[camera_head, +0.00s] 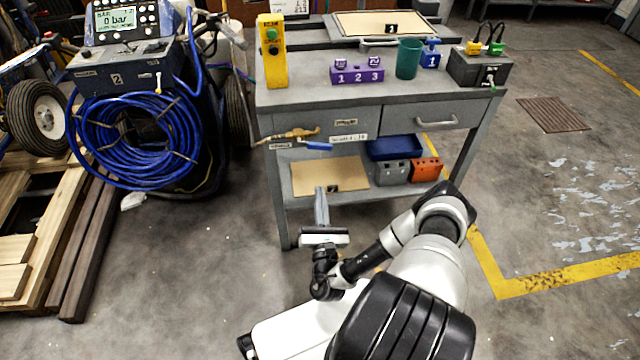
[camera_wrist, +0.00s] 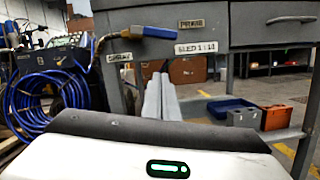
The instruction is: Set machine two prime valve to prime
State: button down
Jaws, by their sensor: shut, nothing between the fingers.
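Machine two (camera_head: 120,68), marked "2", stands at the left with a display reading 0 bar and a blue coiled hose. A brass valve (camera_head: 290,135) with a blue lever (camera_head: 318,145) sits at the workbench's front left. The lever points right and slightly down in the head view. In the wrist view the blue lever (camera_wrist: 158,32) lies left of the "PRIME" label (camera_wrist: 191,23) and above the "SPRAY" label (camera_wrist: 119,58). A "BLEED" label (camera_wrist: 195,47) is lower right. My gripper (camera_head: 321,192) is shut and empty, below the lever and apart from it.
The workbench (camera_head: 420,92) carries a yellow button box (camera_head: 272,50), a purple numbered block (camera_head: 357,75) and a green cup (camera_head: 408,58). Its lower shelf holds a blue bin (camera_head: 394,147) and an orange block (camera_head: 425,169). Timber (camera_head: 85,235) lies at left. Floor in front is open.

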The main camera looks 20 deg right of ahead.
aim_at(315, 146)
jog(key=w+d+r+b, duration=0.2)
jog(key=w+d+r, duration=0.1)
jog(key=w+r, duration=0.3)
jog(key=shift+f+x, duration=0.2)
jog(key=shift+x, duration=0.75)
